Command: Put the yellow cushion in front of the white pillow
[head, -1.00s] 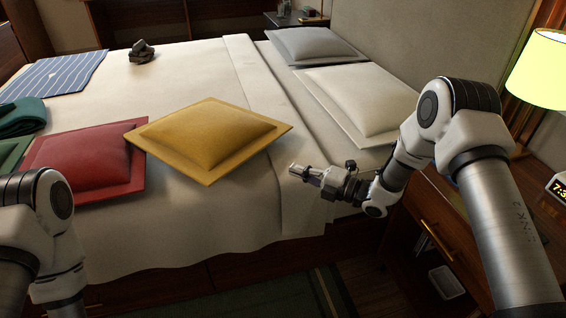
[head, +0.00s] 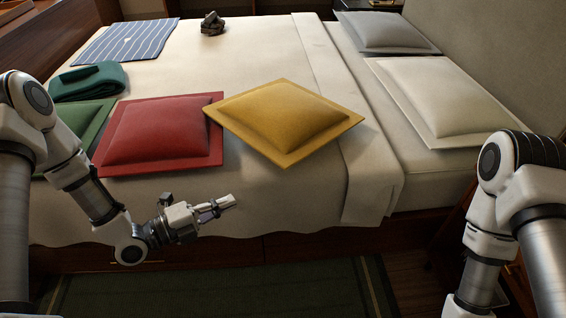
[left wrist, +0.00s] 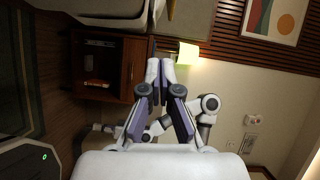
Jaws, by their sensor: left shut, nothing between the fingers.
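The yellow cushion (head: 285,118) lies on the bed, turned like a diamond, between the red cushion and the folded-back sheet. The white pillow (head: 447,100) lies flat on the sheet at the right, apart from the yellow cushion. My left gripper (head: 230,202) is shut and empty, over the near side of the bed, below the red and yellow cushions in the picture. Its closed fingers (left wrist: 160,75) also show in the left wrist view. My right arm is at the right of the head view, with its gripper out of that view; it is small and unclear in the left wrist view.
A red cushion (head: 163,132) and a green one (head: 75,128) lie to the left. A folded green cloth (head: 90,80), a striped blue cloth (head: 125,41) and a dark object (head: 212,24) lie behind. A grey pillow (head: 387,33) is beyond the white one.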

